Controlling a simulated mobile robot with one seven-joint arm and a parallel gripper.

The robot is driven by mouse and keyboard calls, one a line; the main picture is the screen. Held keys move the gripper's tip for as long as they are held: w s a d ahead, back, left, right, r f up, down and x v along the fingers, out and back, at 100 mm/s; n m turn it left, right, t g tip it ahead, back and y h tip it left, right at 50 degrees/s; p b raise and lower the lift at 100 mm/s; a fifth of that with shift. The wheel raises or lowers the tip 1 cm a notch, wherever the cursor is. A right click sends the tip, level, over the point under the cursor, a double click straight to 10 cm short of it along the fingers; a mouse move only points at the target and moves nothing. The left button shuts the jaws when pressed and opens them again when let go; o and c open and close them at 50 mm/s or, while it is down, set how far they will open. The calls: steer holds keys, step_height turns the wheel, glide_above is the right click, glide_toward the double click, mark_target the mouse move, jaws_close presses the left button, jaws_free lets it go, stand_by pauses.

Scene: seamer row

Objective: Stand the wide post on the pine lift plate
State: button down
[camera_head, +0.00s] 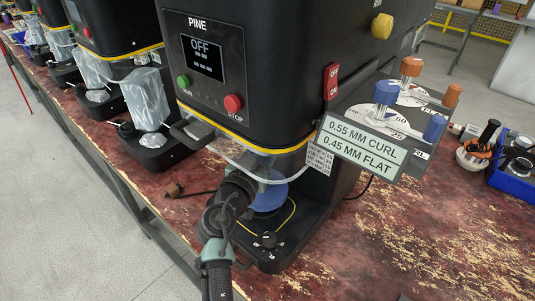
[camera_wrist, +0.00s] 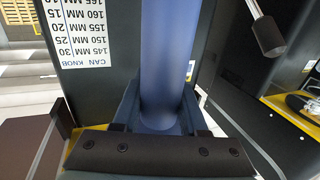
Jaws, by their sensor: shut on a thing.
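The PINE machine (camera_head: 205,65) shows OFF on its screen. My gripper (camera_head: 245,190) reaches in under its head, in front of the clear guard. It is shut on a blue post (camera_wrist: 168,60), which fills the middle of the wrist view between the two fingers. The post's wide round blue part (camera_head: 269,198) shows beyond my gripper in the head view, above the black machine foot (camera_head: 285,238) with its yellow curved line. The pine lift plate is not clearly visible behind my gripper and the post. I cannot tell whether the post touches it.
The bench (camera_head: 410,235) is clear at front right.

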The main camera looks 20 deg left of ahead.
steer(key=shift+f, duration=1.75)
steer(key=shift+f+b, duration=0.5)
steer(key=shift+b, duration=0.6)
steer(key=shift+c, duration=2.2)
jaws_free()
steer(key=shift+r, duration=0.15)
steer(key=shift+r+p, duration=0.65)
steer(key=shift+p, duration=0.5)
steer(key=s+b, duration=0.1)
steer(key=s, duration=1.1)
steer(key=shift+a+f+b, duration=0.25)
steer(key=shift+f+b, duration=0.05)
